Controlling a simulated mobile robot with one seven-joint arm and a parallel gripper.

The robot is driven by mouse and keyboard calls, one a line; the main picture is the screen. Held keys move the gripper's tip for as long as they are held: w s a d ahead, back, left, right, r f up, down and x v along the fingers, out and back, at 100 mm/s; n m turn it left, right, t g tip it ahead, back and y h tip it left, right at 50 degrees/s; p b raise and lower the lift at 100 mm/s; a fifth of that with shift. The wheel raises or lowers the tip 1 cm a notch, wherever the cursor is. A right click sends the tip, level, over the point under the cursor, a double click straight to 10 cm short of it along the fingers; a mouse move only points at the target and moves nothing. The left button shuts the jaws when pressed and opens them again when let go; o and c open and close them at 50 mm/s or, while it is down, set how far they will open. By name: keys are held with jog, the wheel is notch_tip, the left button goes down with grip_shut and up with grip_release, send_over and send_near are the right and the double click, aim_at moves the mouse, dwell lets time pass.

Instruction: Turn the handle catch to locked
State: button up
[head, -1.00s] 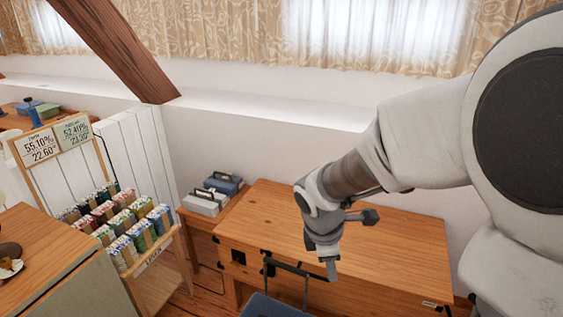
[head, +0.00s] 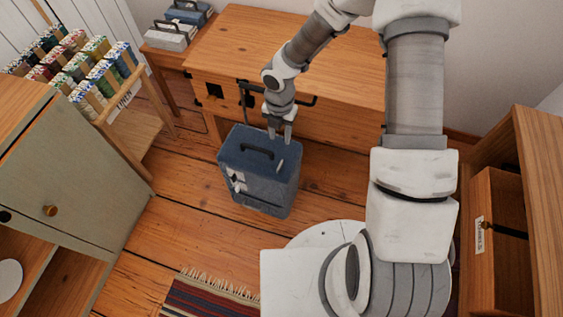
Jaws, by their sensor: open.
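A blue case (head: 262,185) stands upright on the wooden floor in front of the desk. A dark handle (head: 257,152) lies across its top, and a small pale piece (head: 280,165) shows near the top's right edge. Pale fittings (head: 236,180) show on its left front face. I cannot tell for certain which of these is the handle catch, or its setting. My gripper (head: 280,139) is open, pointing down at the case's far right top edge. Its fingers have nothing visible between them; whether they touch the case is unclear.
A wooden drawer unit (head: 500,215) is at right. A striped rug (head: 205,297) lies in front on open floor.

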aim_at(280, 164)
notch_tip(280, 164, down, 16)
jog(key=b, duration=0.6)
grip_shut()
